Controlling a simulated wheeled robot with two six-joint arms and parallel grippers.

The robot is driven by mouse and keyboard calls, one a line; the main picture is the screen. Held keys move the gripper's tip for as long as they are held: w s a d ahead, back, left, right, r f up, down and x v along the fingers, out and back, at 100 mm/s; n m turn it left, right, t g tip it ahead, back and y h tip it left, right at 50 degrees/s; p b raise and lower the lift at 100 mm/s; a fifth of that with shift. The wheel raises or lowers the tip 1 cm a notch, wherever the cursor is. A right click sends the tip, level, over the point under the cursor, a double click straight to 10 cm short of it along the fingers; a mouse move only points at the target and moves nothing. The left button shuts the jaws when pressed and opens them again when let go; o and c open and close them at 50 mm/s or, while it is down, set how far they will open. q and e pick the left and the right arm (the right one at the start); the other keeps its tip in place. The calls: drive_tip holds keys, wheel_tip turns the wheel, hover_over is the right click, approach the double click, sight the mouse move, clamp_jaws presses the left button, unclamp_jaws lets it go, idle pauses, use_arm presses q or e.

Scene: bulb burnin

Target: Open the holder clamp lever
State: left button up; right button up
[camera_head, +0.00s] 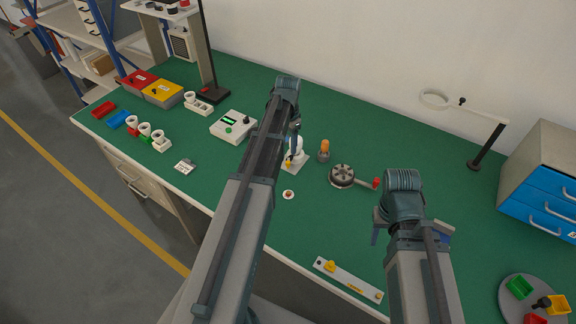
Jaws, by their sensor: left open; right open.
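A small white holder (298,147) with a yellow part (289,161) at its base stands on the green bench near the middle. A round dark fixture (341,175) to its right has a grey lever (362,181) that points right and ends in a red knob (376,183). I cannot tell for sure which of them carries the clamp lever. My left gripper (294,128) is open beside the white holder, partly hidden by its own arm. My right gripper (408,232) is open, in front of and right of the red knob, its fingers mostly hidden by my arm.
An orange-topped cylinder (324,149) stands between holder and fixture. A red button (288,195) and a white strip (348,280) lie in front. A meter box (233,126) is left, blue drawers (545,195) and a round tray (508,310) right. The bench behind the fixture is clear.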

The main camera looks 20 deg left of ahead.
sight(288, 162)
use_arm(q)
wheel_tip(288, 162, down, 8)
drive_tip(key=b, duration=0.7)
drive_tip(key=shift+f, duration=0.15)
use_arm(e)
wheel_tip(288, 162, down, 8)
drive_tip(key=shift+f, duration=0.15)
use_arm(q)
clamp_jaws()
